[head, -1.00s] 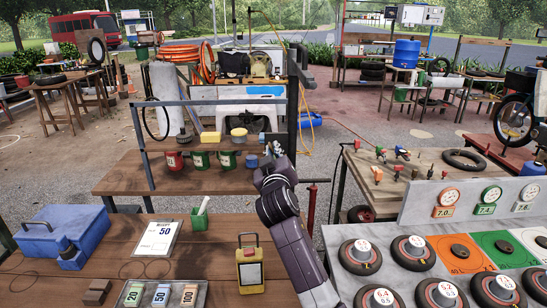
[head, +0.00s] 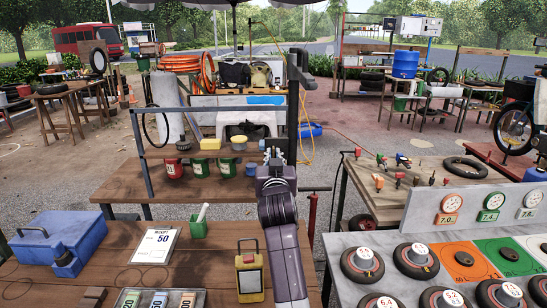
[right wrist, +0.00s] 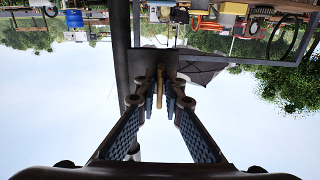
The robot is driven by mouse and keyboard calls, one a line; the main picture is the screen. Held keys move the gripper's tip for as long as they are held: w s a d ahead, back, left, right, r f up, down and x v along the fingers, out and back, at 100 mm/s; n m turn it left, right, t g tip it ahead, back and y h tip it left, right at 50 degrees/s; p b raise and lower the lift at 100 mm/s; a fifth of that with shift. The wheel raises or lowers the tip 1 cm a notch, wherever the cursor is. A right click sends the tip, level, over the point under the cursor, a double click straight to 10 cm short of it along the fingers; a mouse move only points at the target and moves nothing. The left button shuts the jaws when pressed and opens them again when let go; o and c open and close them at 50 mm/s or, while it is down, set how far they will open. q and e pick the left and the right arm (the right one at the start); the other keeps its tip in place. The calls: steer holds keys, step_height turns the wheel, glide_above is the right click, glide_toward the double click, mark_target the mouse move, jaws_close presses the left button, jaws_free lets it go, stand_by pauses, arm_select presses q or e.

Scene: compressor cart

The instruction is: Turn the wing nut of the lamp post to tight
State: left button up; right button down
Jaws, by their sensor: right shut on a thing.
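The lamp post (head: 293,105) is a dark upright pole at the right end of the middle bench in the head view, with a dark head near its top. In the right wrist view, which is upside down, the post (right wrist: 121,50) runs just left of my fingers. My right gripper (head: 273,155) is beside the post in the head view. In the right wrist view its fingertips (right wrist: 161,88) are closed on a slim brass-coloured piece, seemingly the wing nut (right wrist: 160,78). Its wings are mostly hidden, so its turn angle cannot be told. My left gripper is out of view.
A metal rail frame (head: 205,108) stands over the middle bench (head: 140,183). Green and red cups (head: 199,167) stand left of my right gripper. A yellow device (head: 249,272) and blue case (head: 62,238) are on the near table.

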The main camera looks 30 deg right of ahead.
steer(key=shift+f, duration=0.25)
steer(key=c, duration=2.3)
jaws_free()
steer(key=shift+c, duration=0.2)
steer(key=shift+o, duration=0.9)
steer(key=shift+a+r, duration=0.1)
steer(key=shift+r, duration=0.1)
steer(key=v, duration=0.7)
steer(key=shift+s+a, duration=0.15)
steer(key=shift+s, duration=0.1)
steer(key=shift+f, duration=0.1)
